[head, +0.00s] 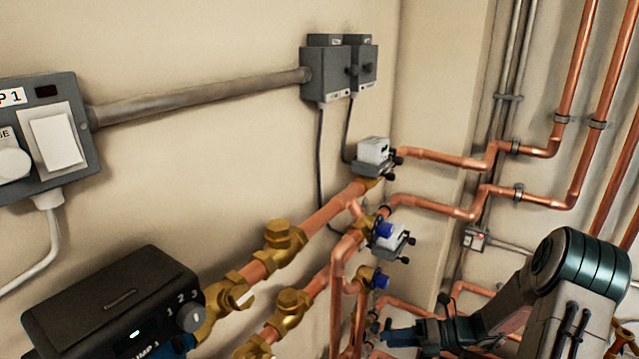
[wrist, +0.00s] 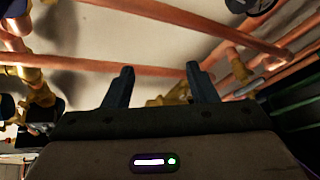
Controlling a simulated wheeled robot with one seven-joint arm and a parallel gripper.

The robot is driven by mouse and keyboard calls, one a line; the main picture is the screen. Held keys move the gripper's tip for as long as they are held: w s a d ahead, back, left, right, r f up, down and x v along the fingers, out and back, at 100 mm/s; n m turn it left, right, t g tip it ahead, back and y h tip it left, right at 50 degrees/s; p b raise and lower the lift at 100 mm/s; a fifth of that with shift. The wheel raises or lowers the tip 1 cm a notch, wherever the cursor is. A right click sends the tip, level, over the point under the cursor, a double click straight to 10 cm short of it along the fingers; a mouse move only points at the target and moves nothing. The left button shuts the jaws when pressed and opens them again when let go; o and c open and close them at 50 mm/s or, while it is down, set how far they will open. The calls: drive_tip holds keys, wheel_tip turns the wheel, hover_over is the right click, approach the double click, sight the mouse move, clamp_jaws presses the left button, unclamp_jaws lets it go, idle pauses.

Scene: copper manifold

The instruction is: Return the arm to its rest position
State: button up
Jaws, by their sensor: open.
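My arm comes in at the lower right of the head view, bent at a dark teal joint. My gripper (head: 391,334) is low in that view, in front of the lower copper pipes. In the wrist view my gripper (wrist: 160,82) shows two dark fingers spread apart with nothing between them. Copper pipes (wrist: 135,65) cross behind the fingers. I cannot tell how far the fingertips are from them.
Copper pipes (head: 440,207) with brass valves (head: 290,301) run along the wall. White-topped valve actuators (head: 373,152) sit on them. A black pump controller (head: 110,305) is at lower left. A switch box (head: 45,140) and grey boxes (head: 330,75) are on the wall.

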drive_tip(key=s+a+r+n+h+p, duration=0.1)
drive_tip(key=s+r+n+h, duration=0.6)
drive_tip(key=n, duration=0.9)
drive_tip(key=s+a+r+n+h+p, duration=0.2)
drive_tip(key=s+r+n+h, duration=0.5)
drive_tip(key=s+r+n, duration=0.6)
drive_tip(key=shift+s+a+r+n, duration=0.3)
drive_tip(key=shift+r+n, duration=0.95)
drive_tip(key=shift+n, duration=0.95)
